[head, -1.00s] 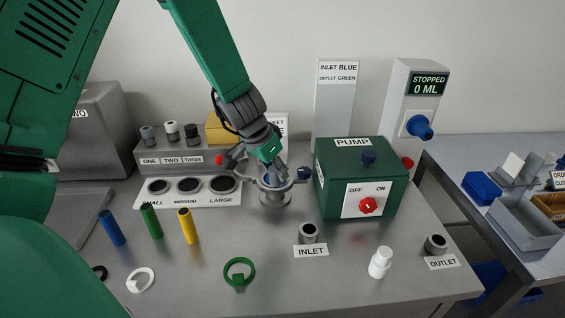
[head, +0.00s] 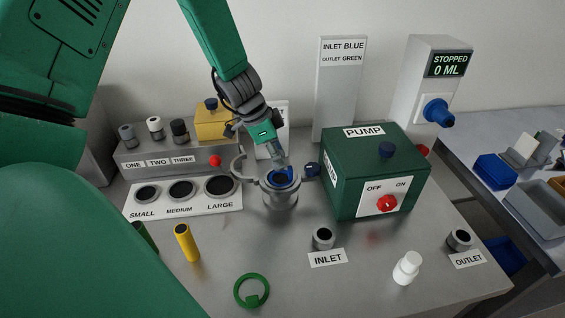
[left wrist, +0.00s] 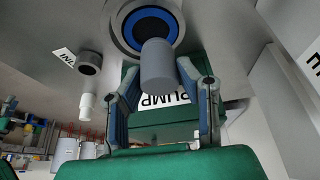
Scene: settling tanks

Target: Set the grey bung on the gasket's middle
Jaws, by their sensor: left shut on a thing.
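My left gripper (head: 279,162) hangs over the metal housing (head: 281,198) in the middle of the bench. In the left wrist view its fingers (left wrist: 160,88) are shut on the grey bung (left wrist: 158,68), a plain cylinder. The blue gasket (left wrist: 140,22) is a ring with a dark middle, seated in the housing's mouth. The bung's far end overlaps the ring's lower edge in that view; I cannot tell whether they touch. In the head view the gripper largely hides the bung, and part of the blue gasket (head: 270,178) shows. My right gripper is not in view.
The green pump box (head: 375,170) stands close right of the housing. A rack (head: 140,160) with several bungs and a yellow block (head: 213,125) stand behind left. A yellow cylinder (head: 187,243), green ring (head: 251,291), inlet port (head: 323,238) and white bottle (head: 407,268) are in front.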

